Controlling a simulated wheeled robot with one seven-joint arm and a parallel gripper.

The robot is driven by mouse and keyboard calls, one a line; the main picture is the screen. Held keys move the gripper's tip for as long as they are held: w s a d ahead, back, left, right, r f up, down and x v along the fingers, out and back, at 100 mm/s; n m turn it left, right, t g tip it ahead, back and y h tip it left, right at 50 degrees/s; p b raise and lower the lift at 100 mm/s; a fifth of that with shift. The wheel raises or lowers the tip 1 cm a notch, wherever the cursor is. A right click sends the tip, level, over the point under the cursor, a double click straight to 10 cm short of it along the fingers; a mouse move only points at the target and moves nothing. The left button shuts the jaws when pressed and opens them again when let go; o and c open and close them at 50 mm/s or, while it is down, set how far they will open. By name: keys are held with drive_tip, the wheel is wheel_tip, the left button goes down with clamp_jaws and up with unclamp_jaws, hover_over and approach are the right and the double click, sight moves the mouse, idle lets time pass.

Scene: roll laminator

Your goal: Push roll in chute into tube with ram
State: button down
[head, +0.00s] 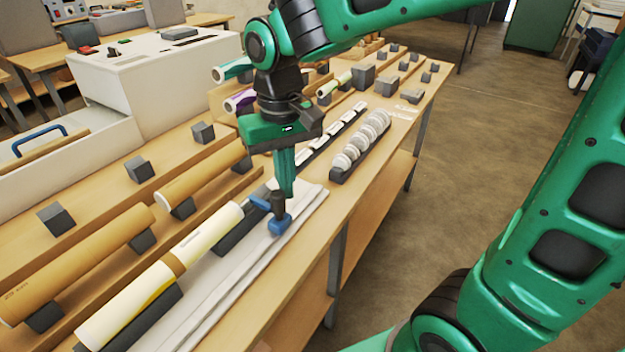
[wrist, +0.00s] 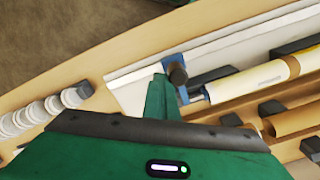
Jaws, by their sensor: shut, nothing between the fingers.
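The ram has a blue carriage (head: 280,224) with an upright dark knob (head: 277,203) on a pale rail (head: 225,285). My gripper (head: 288,190) is shut and empty, pointing down right beside the knob; I cannot tell whether they touch. In the wrist view the fingers (wrist: 160,97) lie against or very near the blue carriage (wrist: 183,92). A cream roll (head: 212,232) lies in a dark chute (head: 238,240), in line with the ram's rod. A tan band (head: 175,262) separates it from a cream cylinder (head: 125,305), seemingly the tube. How far the roll enters is hidden.
Brown tubes (head: 75,265) lie on dark blocks behind the chute. A white laminator (head: 155,80) stands at the back left. A rack of white discs (head: 362,140) and several grey blocks (head: 364,76) lie farther along the bench.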

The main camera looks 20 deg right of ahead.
drive_tip(key=shift+s+a, duration=0.7)
drive_tip(key=shift+a, duration=0.25)
drive_tip(key=shift+s+a, duration=0.65)
drive_tip(key=shift+a, duration=0.25)
drive_tip(key=s+a, duration=0.3)
drive_tip(key=a, duration=0.1)
drive_tip(key=s+a, duration=0.3)
drive_tip(key=a, duration=0.1)
drive_tip(key=s+a, duration=0.3)
drive_tip(key=a, duration=0.2)
drive_tip(key=shift+s, duration=0.25)
drive_tip(key=s+a, duration=0.3)
drive_tip(key=a, duration=0.1)
drive_tip(key=s+a, duration=0.3)
drive_tip(key=a, duration=0.1)
drive_tip(key=s+a, duration=0.3)
drive_tip(key=a, duration=0.2)
drive_tip(key=shift+s, duration=0.25)
drive_tip(key=shift+s+a, duration=0.15)
drive_tip(key=shift+a, duration=0.05)
drive_tip(key=shift+d, duration=0.15)
drive_tip(key=shift+w+d, duration=0.6)
drive_tip(key=shift+d, duration=0.1)
drive_tip(key=shift+r, duration=0.15)
